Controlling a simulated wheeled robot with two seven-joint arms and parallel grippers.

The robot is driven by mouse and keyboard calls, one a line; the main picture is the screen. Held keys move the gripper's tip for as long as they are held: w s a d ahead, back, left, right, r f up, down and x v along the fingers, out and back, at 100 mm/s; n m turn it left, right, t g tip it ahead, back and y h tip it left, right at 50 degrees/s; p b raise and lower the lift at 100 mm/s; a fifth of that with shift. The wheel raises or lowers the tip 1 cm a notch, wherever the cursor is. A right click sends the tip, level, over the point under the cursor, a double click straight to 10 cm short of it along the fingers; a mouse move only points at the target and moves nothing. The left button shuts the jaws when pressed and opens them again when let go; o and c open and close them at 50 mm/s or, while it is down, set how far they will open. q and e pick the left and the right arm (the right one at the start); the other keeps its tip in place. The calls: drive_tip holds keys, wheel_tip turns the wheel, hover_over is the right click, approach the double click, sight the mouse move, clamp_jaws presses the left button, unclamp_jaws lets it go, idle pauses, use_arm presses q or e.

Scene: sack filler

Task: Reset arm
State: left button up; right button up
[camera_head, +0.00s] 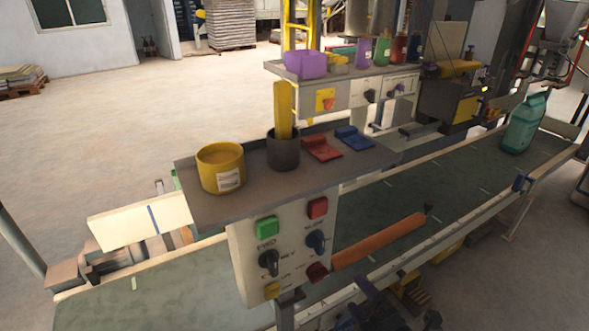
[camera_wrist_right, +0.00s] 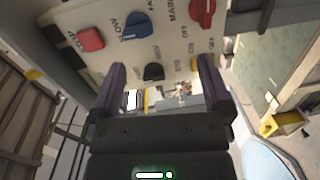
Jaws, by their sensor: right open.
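My right gripper (camera_head: 362,308) shows at the bottom edge of the head view, below and right of the control box (camera_head: 243,262). Its purple fingers are apart in the wrist view (camera_wrist_right: 163,85), with nothing between them. The box front has a green button (camera_head: 267,227), a red button (camera_head: 317,207), a black knob (camera_head: 269,263), a blue knob (camera_head: 316,241), a red knob (camera_head: 318,272) and a yellow knob (camera_head: 272,290). In the wrist view the panel lies beyond the fingertips, with its red switch (camera_wrist_right: 202,12) at the top. My left gripper is not in view.
An orange roller (camera_head: 380,245) extends right of the box. A teal sack (camera_head: 524,124) stands on the green conveyor (camera_head: 440,195).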

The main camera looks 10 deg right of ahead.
drive_tip(key=s+d+f+m+g+h+b, duration=0.1)
drive_tip(key=s+d+f+m+g+h, duration=0.3)
drive_tip(key=f, duration=0.8)
drive_tip(key=s+a+f+m+g+h+b, duration=0.1)
drive_tip(key=s+f+m+g, duration=0.35)
drive_tip(key=f, duration=0.75)
drive_tip(key=s+a+f+m+g, duration=0.1)
drive_tip(key=s+f+m+g, duration=0.2)
drive_tip(key=s, duration=0.9)
drive_tip(key=s+a+f+m+g+b, duration=0.1)
drive_tip(key=s+f+m+g, duration=0.3)
drive_tip(key=s+f, duration=0.6)
drive_tip(key=s+m, duration=0.2)
drive_tip(key=s, duration=0.1)
drive_tip(key=shift+s+a+b, duration=0.15)
drive_tip(key=shift+b, duration=0.15)
drive_tip(key=shift+f+m, duration=0.1)
drive_tip(key=shift+m, duration=0.15)
drive_tip(key=shift+c, duration=0.3)
